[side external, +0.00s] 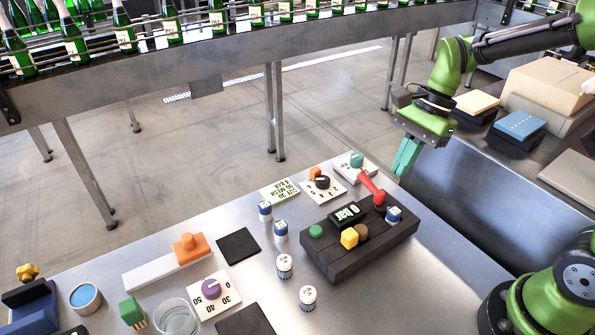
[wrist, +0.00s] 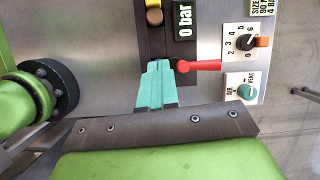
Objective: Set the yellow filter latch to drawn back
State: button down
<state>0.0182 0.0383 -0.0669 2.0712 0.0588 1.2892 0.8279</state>
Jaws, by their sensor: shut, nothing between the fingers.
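Two yellow parts show, and I cannot tell for certain which is the filter latch. A yellow block (side external: 349,238) sits on the front of the dark console (side external: 335,266), beside a brown round knob (side external: 361,231). In the wrist view this yellow block (wrist: 153,3) is cut by the top edge. A yellow lobed knob (side external: 27,272) stands at the far left on a blue and dark fixture (side external: 35,305). My gripper (side external: 402,172) has teal fingers, shut and empty, above the console's right end. In the wrist view my gripper (wrist: 157,66) is close to the red lever.
A red lever (side external: 371,187) rises from the console by the 0 bar display (side external: 348,214). Behind are a dial plate (side external: 323,190) and a vent switch (side external: 356,160). Jars and an orange slider (side external: 188,246) stand left.

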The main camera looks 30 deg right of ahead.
aim_at(348, 233)
jog(key=shift+s+a+r+m, duration=0.1)
jog(key=shift+a+r+m, duration=0.05)
jog(key=shift+m, duration=0.35)
jog(key=x, duration=1)
jog(key=a, duration=0.2)
jog(key=shift+a, duration=1.05)
jog(key=shift+a, duration=1.55)
jog(key=shift+d, duration=0.1)
